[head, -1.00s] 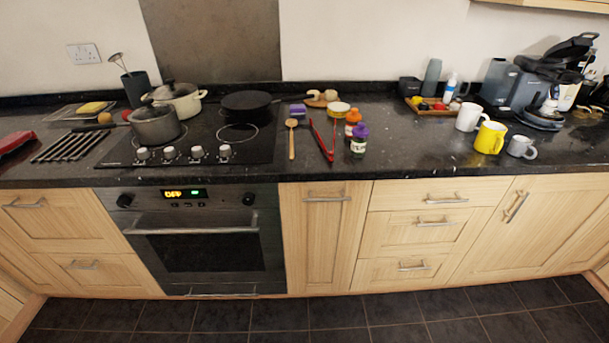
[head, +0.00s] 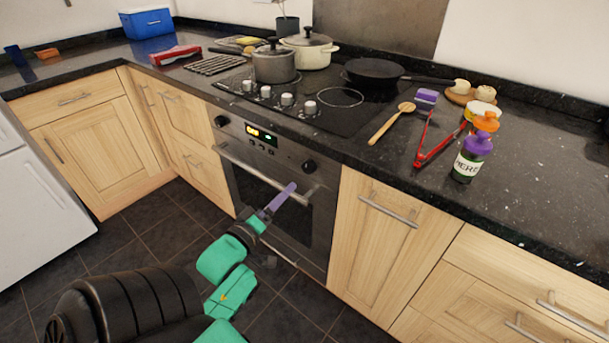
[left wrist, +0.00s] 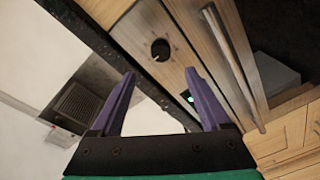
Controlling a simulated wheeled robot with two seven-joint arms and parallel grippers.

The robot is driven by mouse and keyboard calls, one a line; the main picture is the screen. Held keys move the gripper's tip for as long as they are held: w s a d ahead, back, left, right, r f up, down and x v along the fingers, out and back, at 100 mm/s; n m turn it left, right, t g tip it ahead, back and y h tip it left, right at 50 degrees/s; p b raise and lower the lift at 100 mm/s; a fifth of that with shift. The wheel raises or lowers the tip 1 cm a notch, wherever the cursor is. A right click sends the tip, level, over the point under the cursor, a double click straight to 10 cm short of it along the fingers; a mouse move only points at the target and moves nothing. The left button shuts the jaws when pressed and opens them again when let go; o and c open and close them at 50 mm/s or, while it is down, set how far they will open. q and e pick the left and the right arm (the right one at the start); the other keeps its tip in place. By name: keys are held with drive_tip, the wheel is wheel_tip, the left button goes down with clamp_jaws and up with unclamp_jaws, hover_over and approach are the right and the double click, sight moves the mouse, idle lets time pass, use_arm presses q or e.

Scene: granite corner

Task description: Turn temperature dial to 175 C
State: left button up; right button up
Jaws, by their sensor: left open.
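The oven (head: 275,195) has a dark knob at each end of its control panel: a left knob (head: 221,121) and a right knob (head: 309,166). I cannot read which one sets temperature, nor any markings. A lit display (head: 260,135) sits between them; its digits are too small to read. My left gripper (head: 292,186), with purple fingers, is in front of the oven near the door handle, below the right knob. In the left wrist view the gripper (left wrist: 160,72) is open and empty, with a knob (left wrist: 160,50) just beyond and between its fingertips, apart from them.
The oven door handle (head: 262,176) runs below the panel and shows close by in the left wrist view (left wrist: 235,65). The counter edge overhangs above.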

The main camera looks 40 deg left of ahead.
sight(307, 170)
use_arm(q)
drive_tip(key=w, duration=0.3)
drive_tip(key=w+a, duration=0.1)
drive_tip(key=w, duration=0.6)
drive_tip(key=shift+w+a+f, duration=0.1)
drive_tip(key=shift+w+a, duration=0.15)
drive_tip(key=shift+w, duration=0.15)
clamp_jaws()
use_arm(e)
drive_tip(key=shift+w+d+f, duration=0.1)
drive_tip(key=shift+w+d, duration=0.15)
drive_tip(key=shift+d, duration=0.1)
